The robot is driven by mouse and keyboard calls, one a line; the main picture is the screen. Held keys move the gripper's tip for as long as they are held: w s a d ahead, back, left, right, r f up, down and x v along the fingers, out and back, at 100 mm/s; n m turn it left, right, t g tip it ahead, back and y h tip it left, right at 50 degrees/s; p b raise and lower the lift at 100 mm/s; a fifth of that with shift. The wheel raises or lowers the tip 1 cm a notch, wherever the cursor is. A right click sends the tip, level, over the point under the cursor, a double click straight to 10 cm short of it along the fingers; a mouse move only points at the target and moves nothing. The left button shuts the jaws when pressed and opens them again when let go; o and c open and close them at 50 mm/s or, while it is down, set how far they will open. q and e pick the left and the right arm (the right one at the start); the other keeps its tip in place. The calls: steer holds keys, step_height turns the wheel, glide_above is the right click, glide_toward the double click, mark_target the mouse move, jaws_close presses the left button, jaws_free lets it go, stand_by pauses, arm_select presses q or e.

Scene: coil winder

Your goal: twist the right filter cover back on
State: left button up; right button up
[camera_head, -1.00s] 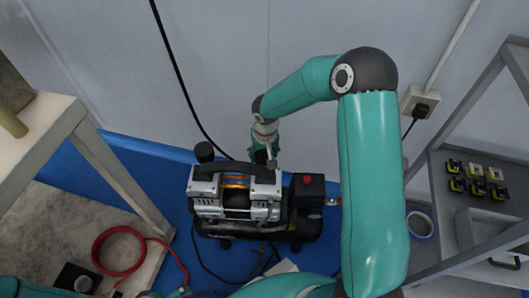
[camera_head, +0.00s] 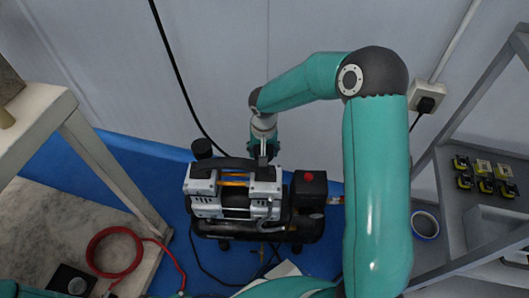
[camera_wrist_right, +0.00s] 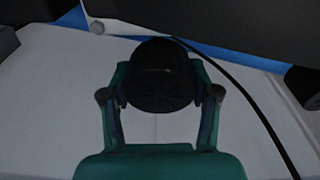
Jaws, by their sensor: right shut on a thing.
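The air compressor (camera_head: 236,200) stands on the blue floor area, with silver heads and a black tank. One black round filter cover (camera_head: 202,148) sits upright at its back left corner. My right gripper (camera_head: 265,158) reaches down at the back right of the heads. In the right wrist view, my right gripper (camera_wrist_right: 157,98) has its two fingers on either side of the black ribbed right filter cover (camera_wrist_right: 158,75) and is shut on it. I cannot tell whether this cover is seated on its port. My left gripper is not in view.
A black box with a red knob (camera_head: 309,178) is beside the heads. A black cable hangs along the wall behind. A pale table (camera_head: 60,110) stands left, with a red hose (camera_head: 113,252) below. A grey shelf (camera_head: 450,215) with small yellow-black parts is at right.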

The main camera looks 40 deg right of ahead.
steer(key=shift+d+m+b, duration=0.1)
steer(key=shift+m+b, duration=0.8)
steer(key=shift+b, duration=0.05)
steer(key=shift+m, duration=0.3)
steer(key=shift+h, duration=0.3)
steer(key=shift+f+m+b, duration=0.1)
steer(key=shift+m+b, duration=0.4)
steer(key=shift+b, duration=0.3)
steer(key=shift+m+b, duration=0.5)
steer(key=shift+m, duration=0.1)
steer(key=shift+m+g+b, duration=0.3)
steer(key=shift+m+b, duration=0.35)
steer(key=shift+m, duration=0.65)
